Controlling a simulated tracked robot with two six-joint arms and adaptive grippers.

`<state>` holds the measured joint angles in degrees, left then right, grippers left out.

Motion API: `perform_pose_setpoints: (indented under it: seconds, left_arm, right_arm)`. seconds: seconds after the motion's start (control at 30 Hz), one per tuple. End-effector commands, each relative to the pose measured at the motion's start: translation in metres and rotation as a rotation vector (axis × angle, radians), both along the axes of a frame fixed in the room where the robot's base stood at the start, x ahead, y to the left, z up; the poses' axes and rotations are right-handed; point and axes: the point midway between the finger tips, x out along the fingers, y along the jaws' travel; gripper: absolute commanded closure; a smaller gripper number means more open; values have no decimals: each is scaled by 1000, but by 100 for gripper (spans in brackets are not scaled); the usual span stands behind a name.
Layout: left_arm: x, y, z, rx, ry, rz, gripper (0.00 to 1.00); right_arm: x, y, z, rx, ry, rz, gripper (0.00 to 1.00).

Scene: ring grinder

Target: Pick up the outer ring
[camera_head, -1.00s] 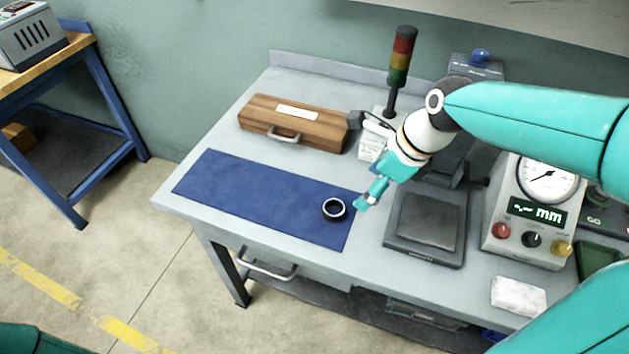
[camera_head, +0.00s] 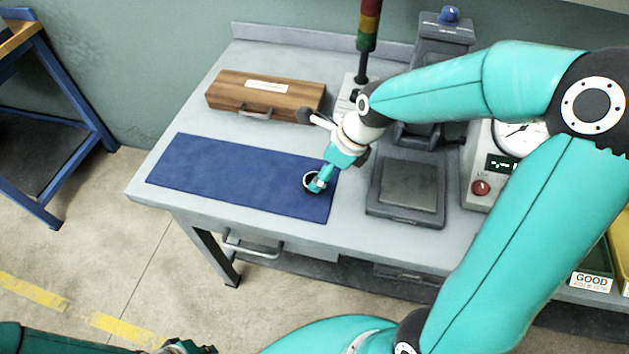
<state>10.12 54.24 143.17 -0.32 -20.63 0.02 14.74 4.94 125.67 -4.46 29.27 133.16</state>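The outer ring (camera_head: 307,179) is a small dark ring with a bright rim, lying on the right part of the blue mat (camera_head: 225,174). My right gripper (camera_head: 317,184), teal, reaches down from the upper right, and its fingertips are at the ring's right side and cover part of it. Whether the fingers touch the ring or are closed on it is too small to tell. My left gripper (camera_head: 186,347) is only partly in view at the bottom edge, away from the table; its fingers cannot be made out.
A wooden case (camera_head: 265,95) stands behind the mat. A grey gauge stand (camera_head: 405,188) is right of the mat, close to my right arm, with a dial gauge box (camera_head: 481,168) beyond. A signal tower (camera_head: 369,30) stands behind. A green bin (camera_head: 590,262) marked GOOD is at right.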

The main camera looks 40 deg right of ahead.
Motion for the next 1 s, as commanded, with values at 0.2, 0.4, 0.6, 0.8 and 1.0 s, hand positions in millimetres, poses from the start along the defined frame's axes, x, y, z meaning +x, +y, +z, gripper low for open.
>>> perform_pose_setpoints:
  seconds: [0.2,0.4,0.6,0.8,1.0]
  left_arm:
    - [0,0,7,0,0,0,100]
    - [0,0,8,0,0,0,100]
    - [0,0,8,0,0,0,100]
    - [0,0,8,0,0,0,100]
    - [0,0,8,0,0,0,100]
  right_arm:
    - [8,7,-24,1,7,4,17]
    - [16,12,-44,0,2,3,17]
    - [17,12,-46,0,0,2,17]
    - [17,12,-46,0,0,2,42]
    - [17,12,-45,0,0,2,75]
